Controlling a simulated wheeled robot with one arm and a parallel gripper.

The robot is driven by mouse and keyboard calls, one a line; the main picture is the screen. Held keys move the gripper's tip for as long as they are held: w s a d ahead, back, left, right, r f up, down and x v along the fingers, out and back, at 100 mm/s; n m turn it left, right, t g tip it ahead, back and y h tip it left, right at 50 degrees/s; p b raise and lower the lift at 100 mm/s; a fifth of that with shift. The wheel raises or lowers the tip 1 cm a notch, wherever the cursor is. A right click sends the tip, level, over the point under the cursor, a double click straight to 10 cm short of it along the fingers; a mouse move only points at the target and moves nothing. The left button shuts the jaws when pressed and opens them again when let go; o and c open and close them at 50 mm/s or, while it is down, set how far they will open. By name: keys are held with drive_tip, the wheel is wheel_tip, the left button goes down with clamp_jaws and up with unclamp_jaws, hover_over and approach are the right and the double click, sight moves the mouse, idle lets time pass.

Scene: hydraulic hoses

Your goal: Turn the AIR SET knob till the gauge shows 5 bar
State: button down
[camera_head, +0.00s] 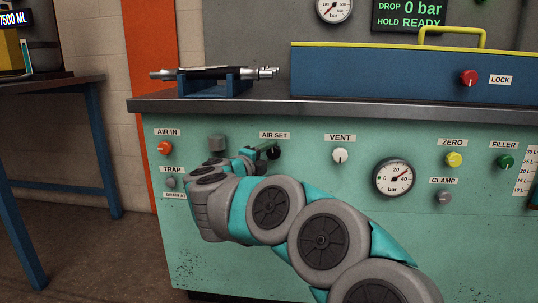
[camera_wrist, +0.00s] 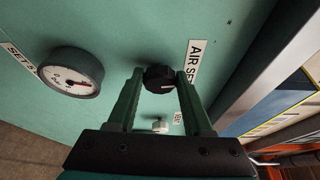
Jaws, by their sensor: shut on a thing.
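The AIR SET knob (camera_wrist: 159,78) is black with a pale mark, seen under its AIR SET label (camera_head: 274,135) in the head view (camera_head: 274,153). My gripper (camera_wrist: 160,76) has its two green fingers on either side of the knob, shut on it. In the wrist view, a round white gauge (camera_wrist: 70,73) with a dark rim sits left of the knob, beside a label reading SET 5. Its red needle shows, but the value is too small to read surely. In the head view my arm covers the panel below the knob, and that gauge does not show.
The VENT knob (camera_head: 339,156) and a larger bar gauge (camera_head: 394,177) are on the panel to the right. The AIR IN knob (camera_head: 165,148) is at the left. A worktop edge (camera_head: 240,104) runs above, with a hose part (camera_head: 210,73) on a blue stand.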

drive_tip(key=shift+f, duration=0.1)
idle(0.3)
drive_tip(key=shift+c, duration=1.5)
unclamp_jaws()
drive_tip(key=shift+s+a, duration=0.3)
drive_tip(key=shift+s, duration=0.25)
drive_tip(key=v, duration=0.6)
drive_tip(key=shift+s+p, duration=0.25)
drive_tip(key=shift+p, duration=0.15)
